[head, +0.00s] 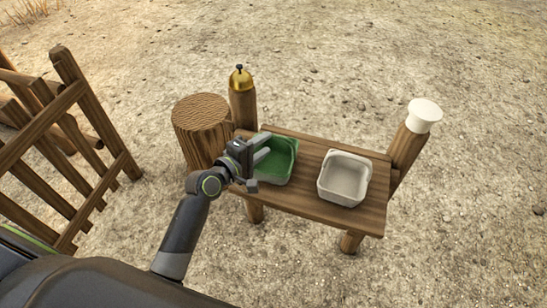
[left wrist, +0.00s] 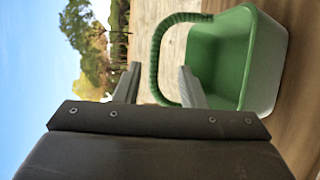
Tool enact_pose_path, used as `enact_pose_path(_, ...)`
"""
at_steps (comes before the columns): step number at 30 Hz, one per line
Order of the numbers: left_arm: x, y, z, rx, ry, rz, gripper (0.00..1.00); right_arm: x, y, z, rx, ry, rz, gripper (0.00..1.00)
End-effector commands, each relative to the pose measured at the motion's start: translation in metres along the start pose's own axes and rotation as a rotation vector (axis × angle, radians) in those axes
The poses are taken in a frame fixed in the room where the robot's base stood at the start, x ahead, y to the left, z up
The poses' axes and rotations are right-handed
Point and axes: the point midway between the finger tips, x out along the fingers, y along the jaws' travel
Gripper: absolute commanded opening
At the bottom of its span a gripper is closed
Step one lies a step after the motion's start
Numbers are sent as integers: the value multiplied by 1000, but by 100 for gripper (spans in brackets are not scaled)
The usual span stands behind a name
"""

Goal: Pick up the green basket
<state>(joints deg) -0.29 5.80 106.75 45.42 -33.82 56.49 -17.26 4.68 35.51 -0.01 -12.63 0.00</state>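The green basket (head: 281,166) stands on the wooden bench, left of a pale basket. In the left wrist view the green basket (left wrist: 262,65) appears on its side, with its ribbed handle (left wrist: 157,60) arching out toward the fingers. My left gripper (head: 265,148) is at the basket's left side and partly covers it in the head view. In the left wrist view its two fingers (left wrist: 159,68) are apart. The handle passes across the gap between them, with one finger overlapping the handle's loop. I cannot tell whether either finger touches it. My right gripper is not in view.
The pale basket (head: 345,178) stands on the right of the bench (head: 300,208). A post with a brass bell (head: 241,78) and a post with a white cap (head: 424,114) rise at its ends. A stump (head: 201,121) stands left, near a wooden fence (head: 75,125).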

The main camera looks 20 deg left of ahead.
Motion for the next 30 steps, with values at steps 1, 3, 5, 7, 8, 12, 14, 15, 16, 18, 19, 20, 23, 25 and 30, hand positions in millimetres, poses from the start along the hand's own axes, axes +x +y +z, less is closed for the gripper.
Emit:
enact_pose_path(1,4,2,1,-1,0,1,37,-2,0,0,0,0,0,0)
enact_pose_path(3,11,5,2,-1,-1,2,37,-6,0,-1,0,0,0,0)
enact_pose_path(5,20,7,4,-2,-1,2,37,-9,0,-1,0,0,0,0)
enact_pose_path(7,29,9,5,-2,-2,1,37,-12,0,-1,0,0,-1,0)
enact_pose_path(8,34,9,5,-1,-2,1,37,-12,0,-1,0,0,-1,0)
enact_pose_path(12,47,7,4,-1,-1,1,37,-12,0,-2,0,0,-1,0)
enact_pose_path(14,50,6,4,0,-1,1,37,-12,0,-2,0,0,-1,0)
enact_pose_path(15,51,6,4,0,-1,1,37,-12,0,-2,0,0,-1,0)
enact_pose_path(16,51,6,4,0,-1,0,37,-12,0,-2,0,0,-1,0)
enact_pose_path(18,51,6,4,0,-1,0,37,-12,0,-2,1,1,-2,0)
enact_pose_path(19,51,6,4,0,-1,0,37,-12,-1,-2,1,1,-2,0)
enact_pose_path(20,51,6,4,0,-1,0,37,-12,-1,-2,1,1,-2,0)
enact_pose_path(23,51,6,4,0,0,0,32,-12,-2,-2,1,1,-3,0)
enact_pose_path(25,51,6,4,0,0,1,22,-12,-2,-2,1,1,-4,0)
enact_pose_path(30,51,6,4,0,0,0,0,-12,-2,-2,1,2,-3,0)
